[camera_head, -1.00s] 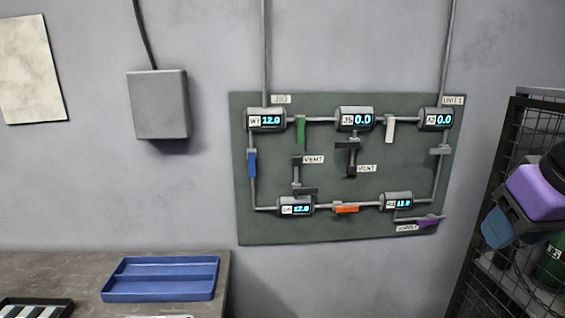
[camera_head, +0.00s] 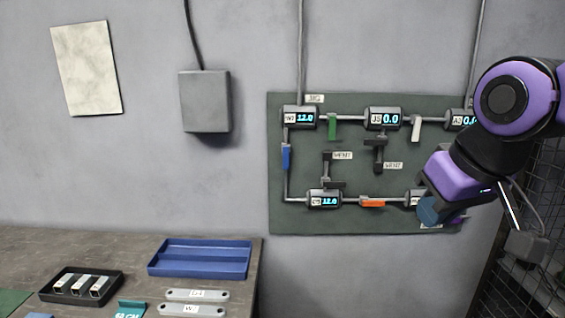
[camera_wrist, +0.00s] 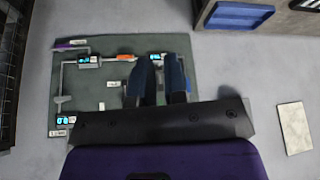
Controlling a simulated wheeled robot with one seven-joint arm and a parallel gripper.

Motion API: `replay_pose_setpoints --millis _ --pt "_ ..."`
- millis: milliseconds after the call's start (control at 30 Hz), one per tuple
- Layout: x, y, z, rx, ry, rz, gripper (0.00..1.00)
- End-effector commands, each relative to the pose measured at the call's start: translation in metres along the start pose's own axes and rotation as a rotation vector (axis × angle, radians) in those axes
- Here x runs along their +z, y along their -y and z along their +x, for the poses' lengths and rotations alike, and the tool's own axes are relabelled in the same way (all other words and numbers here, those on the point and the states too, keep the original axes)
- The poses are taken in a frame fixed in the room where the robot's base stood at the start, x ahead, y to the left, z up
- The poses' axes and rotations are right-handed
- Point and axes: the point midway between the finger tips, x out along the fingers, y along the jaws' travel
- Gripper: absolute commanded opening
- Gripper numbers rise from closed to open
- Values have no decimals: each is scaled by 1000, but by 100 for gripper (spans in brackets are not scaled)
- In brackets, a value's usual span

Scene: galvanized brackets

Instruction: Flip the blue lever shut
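The blue lever (camera_head: 286,158) sits on the vertical pipe at the left of the green wall panel. Its handle hangs upright, in line with that pipe. My gripper (camera_head: 430,210) is in front of the panel's lower right, well to the right of the blue lever and apart from it. In the wrist view the two blue fingers of my gripper (camera_wrist: 163,62) point at the panel with a narrow gap between them and nothing held.
The panel (camera_head: 345,222) also carries green (camera_head: 332,127), white (camera_head: 416,128) and orange (camera_head: 372,203) levers. A gauge above the blue lever (camera_head: 300,118) reads 12.0. A workbench (camera_head: 130,250) with a blue tray (camera_head: 199,274) stands lower left. A mesh rack (camera_head: 500,290) is at right.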

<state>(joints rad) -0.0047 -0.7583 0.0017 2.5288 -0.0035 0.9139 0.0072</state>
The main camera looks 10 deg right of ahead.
Motion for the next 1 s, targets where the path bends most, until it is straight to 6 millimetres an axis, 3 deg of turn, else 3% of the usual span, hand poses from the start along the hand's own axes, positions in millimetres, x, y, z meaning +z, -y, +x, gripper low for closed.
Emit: replay_pose_setpoints --millis 167,467,1000 --pt "-18 -3 1 30 38 -26 0" --pt "-79 -13 10 147 143 -107 0" --pt "-198 -11 58 417 277 -261 0"
